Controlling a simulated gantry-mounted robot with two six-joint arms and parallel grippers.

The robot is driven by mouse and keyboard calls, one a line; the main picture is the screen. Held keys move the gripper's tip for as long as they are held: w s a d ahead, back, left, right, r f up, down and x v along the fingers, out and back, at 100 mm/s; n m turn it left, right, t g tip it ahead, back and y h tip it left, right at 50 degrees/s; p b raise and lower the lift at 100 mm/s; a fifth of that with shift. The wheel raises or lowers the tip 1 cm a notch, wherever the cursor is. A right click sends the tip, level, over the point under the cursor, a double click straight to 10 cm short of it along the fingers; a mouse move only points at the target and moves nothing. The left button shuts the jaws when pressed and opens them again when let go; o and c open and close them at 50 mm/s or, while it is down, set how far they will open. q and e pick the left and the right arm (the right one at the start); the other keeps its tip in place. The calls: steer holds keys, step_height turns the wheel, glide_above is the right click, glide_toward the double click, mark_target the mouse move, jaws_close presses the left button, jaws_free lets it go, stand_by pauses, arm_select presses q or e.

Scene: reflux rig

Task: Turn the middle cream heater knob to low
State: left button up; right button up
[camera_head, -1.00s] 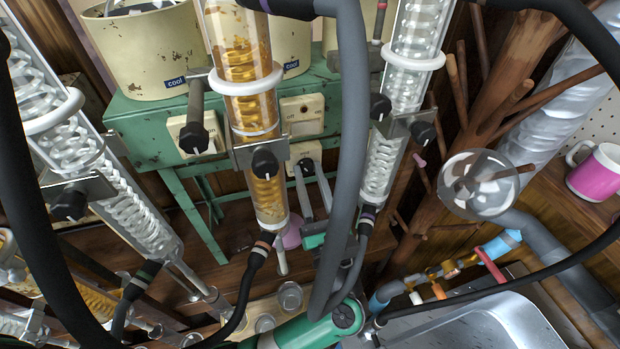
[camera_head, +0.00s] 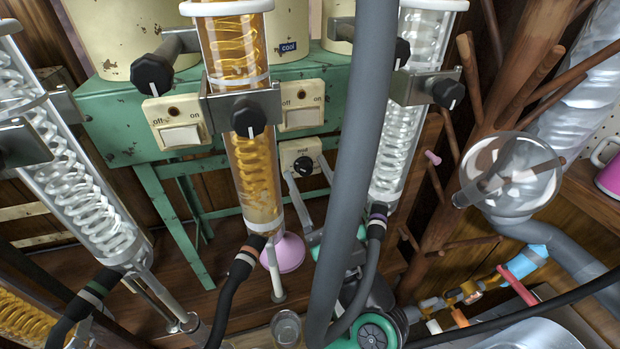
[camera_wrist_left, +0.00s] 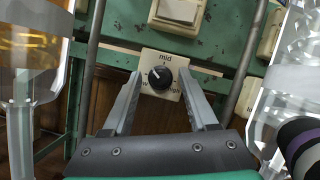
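The middle heater knob (camera_head: 303,164) is a small black dial on a cream plate under the green bench. In the left wrist view the knob (camera_wrist_left: 160,77) has a white mark towards the upper left. "mid" is printed above it; the lower side labels are partly covered by the fingers. My left gripper (camera_head: 307,174) is open, its grey fingers reaching up to the plate. In the left wrist view the gripper (camera_wrist_left: 159,73) has one fingertip on each side of the knob, with visible gaps. My right gripper is not in view.
An amber glass condenser (camera_head: 255,165) stands left of the knob and a clear one (camera_head: 395,130) right. A grey hose (camera_head: 350,170) runs close by on the right. Cream rocker switches (camera_head: 180,134) and black clamp knobs (camera_head: 152,74) are above. A pink funnel (camera_head: 285,252) is below.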

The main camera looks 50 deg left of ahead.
arm_select(q)
steer(key=p+v, duration=0.1)
steer(key=v, duration=1)
steer(key=shift+d, duration=0.3)
steer(key=shift+s+f, duration=0.1)
